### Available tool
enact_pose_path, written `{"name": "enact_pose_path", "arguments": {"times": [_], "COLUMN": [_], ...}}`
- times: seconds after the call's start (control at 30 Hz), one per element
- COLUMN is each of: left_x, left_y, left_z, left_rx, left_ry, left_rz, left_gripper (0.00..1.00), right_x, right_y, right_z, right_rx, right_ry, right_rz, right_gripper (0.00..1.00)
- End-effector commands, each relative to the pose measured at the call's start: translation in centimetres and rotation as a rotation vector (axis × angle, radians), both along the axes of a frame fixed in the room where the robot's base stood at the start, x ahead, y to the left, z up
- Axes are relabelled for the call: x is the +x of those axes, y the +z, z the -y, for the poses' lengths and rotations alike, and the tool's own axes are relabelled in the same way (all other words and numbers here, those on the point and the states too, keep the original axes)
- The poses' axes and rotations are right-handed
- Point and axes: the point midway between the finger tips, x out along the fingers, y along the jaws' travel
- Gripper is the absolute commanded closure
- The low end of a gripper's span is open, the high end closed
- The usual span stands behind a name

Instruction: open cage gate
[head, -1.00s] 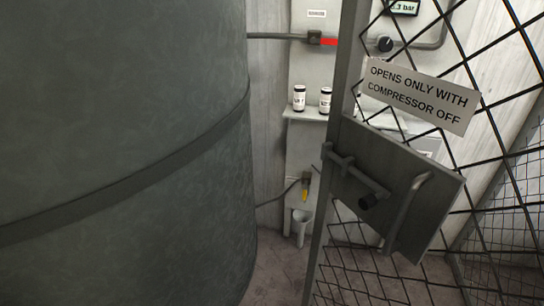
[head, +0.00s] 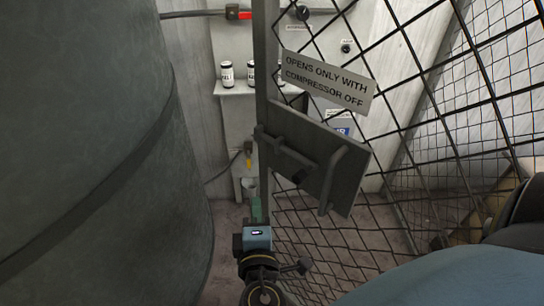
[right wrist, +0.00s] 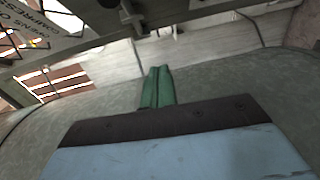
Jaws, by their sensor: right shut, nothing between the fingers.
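The cage gate (head: 264,90) is dark wire mesh in a grey frame, right of centre in the head view. Its sign (head: 327,81) reads "OPENS ONLY WITH COMPRESSOR OFF". Below the sign, a tilted grey plate (head: 313,139) carries a sliding bolt (head: 284,153) and a bar handle (head: 331,180). My right gripper (head: 257,210) is below and left of the plate, apart from the handle. In the right wrist view its green fingers (right wrist: 157,87) are together and empty. The sign (right wrist: 22,38) and bolt hardware (right wrist: 130,14) show at the top there. My left gripper is out of view.
A big dark green tank (head: 90,150) fills the left, close to my right gripper. Bare floor shows beyond the mesh.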

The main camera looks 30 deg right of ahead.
Motion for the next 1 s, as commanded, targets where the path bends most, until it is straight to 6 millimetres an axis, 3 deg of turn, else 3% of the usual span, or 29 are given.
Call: {"name": "enact_pose_path", "arguments": {"times": [0.07,0.2,0.67,0.8,1.0], "left_x": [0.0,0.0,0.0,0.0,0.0], "left_y": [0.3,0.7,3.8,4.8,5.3], "left_z": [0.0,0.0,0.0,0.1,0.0], "left_rx": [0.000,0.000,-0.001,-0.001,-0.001], "left_ry": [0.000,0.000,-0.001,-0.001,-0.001], "left_rz": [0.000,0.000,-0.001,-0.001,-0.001], "left_gripper": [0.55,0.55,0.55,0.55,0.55], "right_x": [-0.2,0.4,8.2,8.7,9.0], "right_y": [2.0,3.0,3.0,3.0,2.7], "right_z": [0.6,1.3,6.1,8.3,9.8], "right_rx": [-0.027,-0.046,-0.045,-0.044,-0.042], "right_ry": [-0.026,-0.040,-0.037,-0.037,-0.036], "right_rz": [0.030,0.045,0.043,0.041,0.041], "right_gripper": [1.00,1.00,1.00,1.00,1.00]}}
